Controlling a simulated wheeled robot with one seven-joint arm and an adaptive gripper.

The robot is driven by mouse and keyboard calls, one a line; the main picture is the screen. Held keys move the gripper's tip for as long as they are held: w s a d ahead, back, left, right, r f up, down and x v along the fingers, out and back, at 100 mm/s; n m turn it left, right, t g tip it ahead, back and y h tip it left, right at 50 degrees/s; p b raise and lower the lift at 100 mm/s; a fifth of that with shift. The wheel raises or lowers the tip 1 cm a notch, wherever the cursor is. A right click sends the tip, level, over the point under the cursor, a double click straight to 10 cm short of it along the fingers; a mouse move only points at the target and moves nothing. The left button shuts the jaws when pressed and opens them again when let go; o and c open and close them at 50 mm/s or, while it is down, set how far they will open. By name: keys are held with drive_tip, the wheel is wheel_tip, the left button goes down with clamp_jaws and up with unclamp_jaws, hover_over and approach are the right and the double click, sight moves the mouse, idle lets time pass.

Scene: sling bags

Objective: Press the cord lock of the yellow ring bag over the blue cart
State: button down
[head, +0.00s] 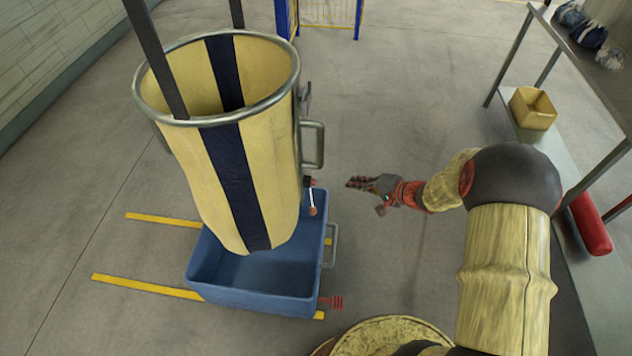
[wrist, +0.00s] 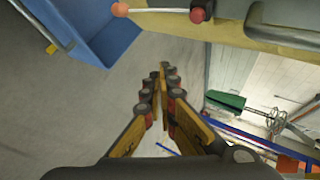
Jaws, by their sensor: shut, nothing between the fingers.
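The yellow ring bag (head: 185,155) with dark blue stripes and a grey metal rim hangs from dark straps over the blue cart (head: 255,290). On its right side, below a grey handle, is a small dark and red piece, seemingly the cord lock (head: 308,182), with a white cord ending in an orange ball (head: 313,211). In the wrist view the cord lock (wrist: 200,12) is at the top edge, partly cut off, and the ball (wrist: 120,9) is to its left. My gripper (head: 352,182) is shut and empty, to the right of the lock and apart from it.
The cart also shows in the wrist view (wrist: 95,30) at top left. A steel table stands at right, with a yellow bin (head: 532,107) and a red roll (head: 590,224) on its lower shelf.

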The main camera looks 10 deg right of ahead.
drive_tip(key=w+a, duration=0.2)
drive_tip(key=a, duration=0.5)
drive_tip(key=shift+w+a, duration=0.25)
drive_tip(key=shift+a, duration=0.15)
drive_tip(key=shift+w+a+b, duration=0.3)
drive_tip(key=shift+a+b, duration=0.65)
drive_tip(key=shift+b, duration=0.25)
idle(1.8)
drive_tip(key=shift+d, duration=0.15)
drive_tip(key=shift+s+d+b, duration=0.3)
drive_tip(key=shift+d, duration=0.5)
drive_tip(key=shift+s+d+b, duration=0.15)
drive_tip(key=shift+s+d, duration=0.1)
drive_tip(key=shift+d, duration=0.55)
drive_tip(key=shift+s+d+b, duration=0.2)
drive_tip(key=shift+s+d, duration=0.1)
drive_tip(key=shift+d, duration=0.5)
drive_tip(key=shift+s+d+b, duration=0.15)
drive_tip(key=shift+s+d, duration=0.1)
drive_tip(key=shift+d, duration=0.55)
